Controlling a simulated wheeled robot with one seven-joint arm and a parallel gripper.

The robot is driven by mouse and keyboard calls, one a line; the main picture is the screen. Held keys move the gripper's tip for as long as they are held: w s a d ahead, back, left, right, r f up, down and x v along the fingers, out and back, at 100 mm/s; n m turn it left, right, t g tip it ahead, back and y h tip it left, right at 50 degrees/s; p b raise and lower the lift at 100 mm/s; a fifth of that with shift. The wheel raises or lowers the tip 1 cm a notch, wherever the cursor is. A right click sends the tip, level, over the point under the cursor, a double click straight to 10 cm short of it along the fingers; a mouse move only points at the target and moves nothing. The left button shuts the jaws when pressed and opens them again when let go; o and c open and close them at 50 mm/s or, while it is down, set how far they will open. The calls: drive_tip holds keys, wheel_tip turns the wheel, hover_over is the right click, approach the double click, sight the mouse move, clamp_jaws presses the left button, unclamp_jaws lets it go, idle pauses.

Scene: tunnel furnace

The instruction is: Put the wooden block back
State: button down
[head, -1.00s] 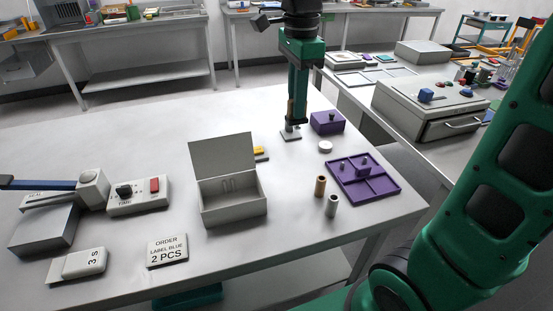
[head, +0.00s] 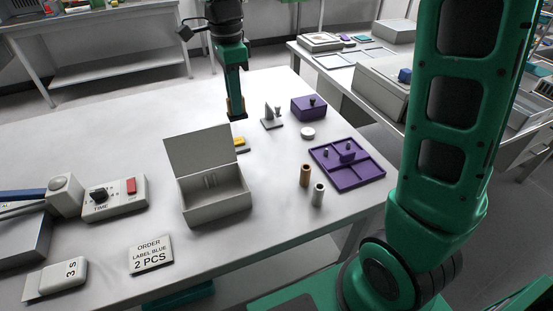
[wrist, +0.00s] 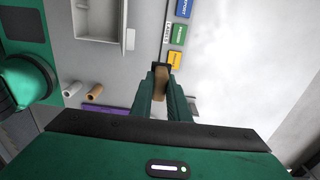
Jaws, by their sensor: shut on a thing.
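My gripper (head: 236,115) is shut on a brown wooden block (wrist: 160,82). It hangs over the back part of the white table (head: 95,125), behind the open grey box. In the wrist view the block sits between the two fingers of my gripper (wrist: 161,72), with its lower part partly hidden by them. In the head view only a little brown shows at the fingertips. A small grey stand (head: 272,121) with upright grey pieces is on the table to the right of my gripper.
The open grey box (head: 215,198) with raised lid stands in front, beside a yellow label (head: 240,143). A purple tray (head: 366,176), purple box (head: 310,109), brown tube (head: 305,175) and grey tube (head: 318,194) are right. A timer box (head: 115,197) is left. The back left table is clear.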

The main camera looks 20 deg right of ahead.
drive_tip(key=shift+w+a+f, duration=0.4)
drive_tip(key=shift+a+f, duration=0.05)
drive_tip(key=shift+a, duration=0.1)
drive_tip(key=shift+f, duration=0.25)
drive_tip(key=s+d+f, duration=0.4)
drive_tip(key=d, duration=0.1)
drive_tip(key=s+d+f, duration=0.2)
drive_tip(key=s+d, duration=0.1)
drive_tip(key=shift+s+d+f, duration=0.1)
drive_tip(key=shift+d+f, duration=0.1)
drive_tip(key=shift+f, duration=2.2)
drive_tip(key=c, duration=1.7)
unclamp_jaws()
drive_tip(key=shift+f, duration=0.1)
wheel_tip(320, 180, up, 12)
drive_tip(key=shift+r, duration=0.15)
